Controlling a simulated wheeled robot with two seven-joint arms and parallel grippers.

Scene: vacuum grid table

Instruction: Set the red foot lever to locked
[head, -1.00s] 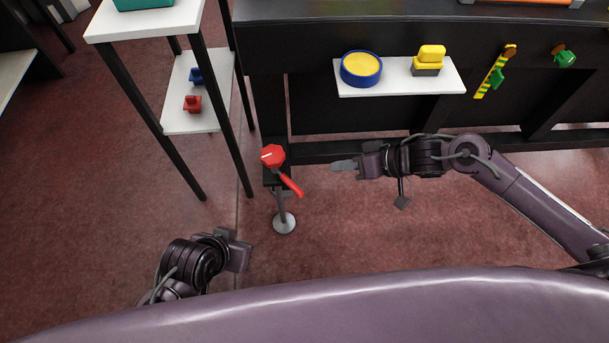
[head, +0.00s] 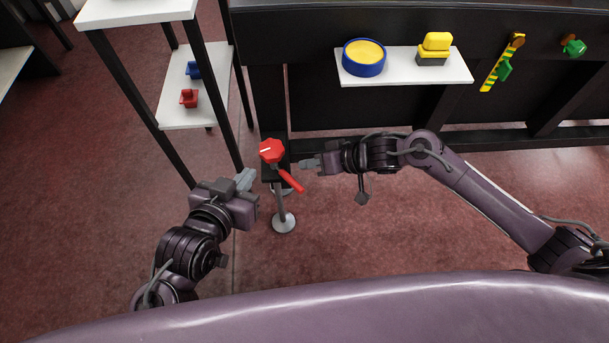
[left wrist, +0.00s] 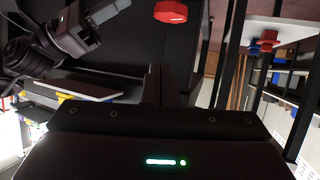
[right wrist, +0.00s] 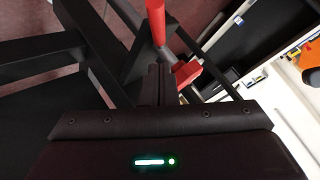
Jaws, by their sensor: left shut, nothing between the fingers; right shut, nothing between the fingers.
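The red foot lever (head: 290,181) slants down to the right from the table leg, above a round metal foot (head: 284,222). A red eight-sided knob (head: 271,151) with a white mark sits at the top of that leg. My left gripper (head: 246,179) is shut and empty, just left of the leg. My right gripper (head: 307,164) is shut and empty, close to the right of the knob and lever. Neither clearly touches the lever. The knob also shows in the left wrist view (left wrist: 171,12). A red bar, apparently the lever, shows in the right wrist view (right wrist: 156,22).
A white shelf (head: 400,78) holds a blue-and-yellow round container (head: 364,57) and a yellow-and-grey block (head: 434,48). A side rack at left has a lower shelf (head: 215,105) with a red item (head: 188,98) and a blue item (head: 194,70). The floor in front is open.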

